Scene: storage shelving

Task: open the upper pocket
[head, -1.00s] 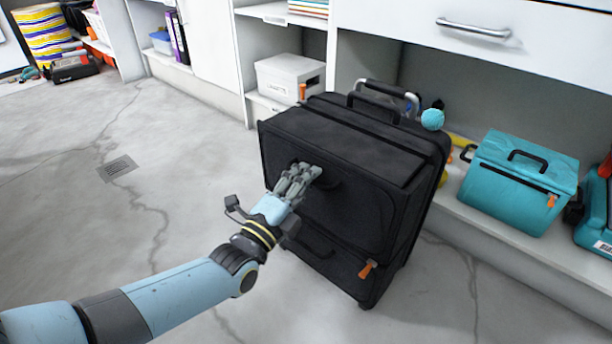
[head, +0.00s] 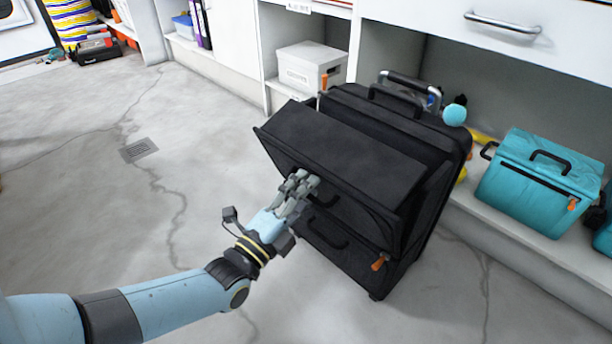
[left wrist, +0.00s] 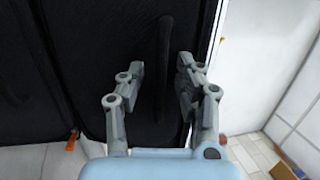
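The black suitcase (head: 448,135) stands upright on the floor by the shelving. Its upper pocket (head: 345,145) leans out at the top, with a dark gap between its right side and the suitcase body. My left gripper (head: 298,187) is at the handle (head: 325,198) on the pocket's front. My right gripper is not in view.
Below is a lower pocket with a handle (head: 322,235) and an orange tag (head: 380,263). A teal ball (head: 455,115) shows by the suitcase's top right. A teal case (head: 540,185) sits on the shelf at right. A white box (head: 308,68) stands behind.

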